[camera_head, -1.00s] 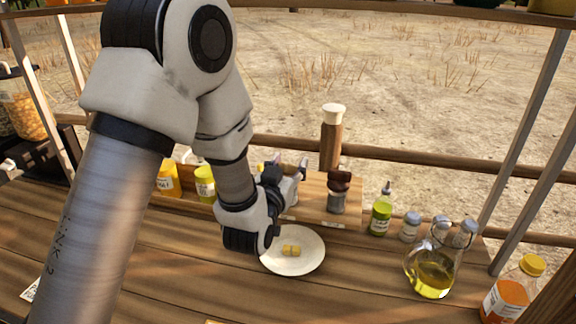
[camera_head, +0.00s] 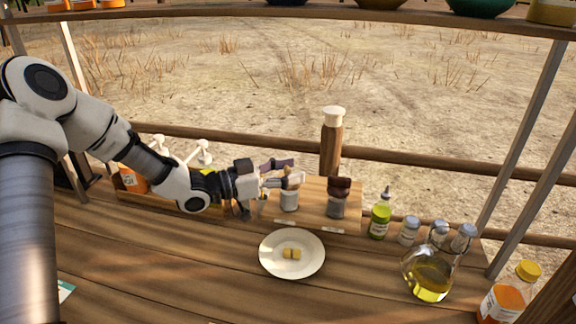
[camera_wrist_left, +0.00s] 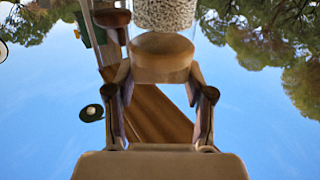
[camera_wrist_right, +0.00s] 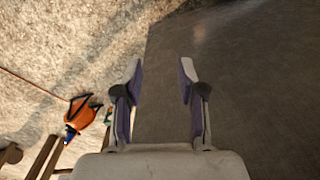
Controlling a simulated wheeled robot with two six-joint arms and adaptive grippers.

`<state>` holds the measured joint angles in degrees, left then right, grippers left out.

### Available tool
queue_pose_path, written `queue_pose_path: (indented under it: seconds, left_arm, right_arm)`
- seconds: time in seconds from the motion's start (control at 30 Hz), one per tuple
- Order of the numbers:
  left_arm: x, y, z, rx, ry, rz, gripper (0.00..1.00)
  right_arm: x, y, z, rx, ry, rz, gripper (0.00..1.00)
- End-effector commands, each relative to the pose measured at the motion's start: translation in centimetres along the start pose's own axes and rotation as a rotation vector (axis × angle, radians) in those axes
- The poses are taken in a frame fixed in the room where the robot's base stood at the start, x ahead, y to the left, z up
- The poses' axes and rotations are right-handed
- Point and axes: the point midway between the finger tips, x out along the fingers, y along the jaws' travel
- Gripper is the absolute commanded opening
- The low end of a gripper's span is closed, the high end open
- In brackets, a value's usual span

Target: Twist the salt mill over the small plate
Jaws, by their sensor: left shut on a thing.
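The salt mill (camera_head: 289,199) has a pale wooden top and a clear body; the left wrist view shows white grains in it (camera_wrist_left: 165,12). It is upright at the left part of the raised wooden board. My left gripper (camera_head: 275,183) is shut on the mill's wooden top, with a finger on each side in the left wrist view (camera_wrist_left: 161,82). I cannot tell whether the mill's base touches the board. The small plate (camera_head: 267,262) is white, lies in front of the board and holds yellow pieces (camera_head: 292,253). My right gripper (camera_wrist_right: 160,85) is open and empty, away from the counter items.
A dark-topped mill (camera_head: 338,197) and a tall wooden mill (camera_head: 331,140) stand to the right. The counter left of the plate is clear.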

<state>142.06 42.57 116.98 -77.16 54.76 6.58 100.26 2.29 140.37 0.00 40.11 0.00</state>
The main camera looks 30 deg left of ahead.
Motion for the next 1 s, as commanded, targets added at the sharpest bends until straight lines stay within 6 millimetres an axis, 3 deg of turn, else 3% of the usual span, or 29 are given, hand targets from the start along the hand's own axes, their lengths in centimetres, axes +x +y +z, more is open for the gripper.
queue_pose_path:
  seconds: [0.37, 0.7, 1.0]
  left_arm:
    - [0.1, 0.0, 0.2, 0.001, -0.009, 0.356, 0.18]
    - [0.1, 0.1, 0.5, 0.0, -0.009, 0.632, 0.18]
    - [0.1, 0.2, 0.4, -0.003, -0.007, 0.757, 0.18]
  right_arm:
    - [-2.2, 0.0, 0.0, 0.0, 0.0, 0.0, 0.4]
    - [-1.9, 0.0, 0.0, 0.0, 0.0, 0.0, 0.4]
    - [-1.5, 0.0, 0.0, 0.0, 0.0, 0.0, 0.4]
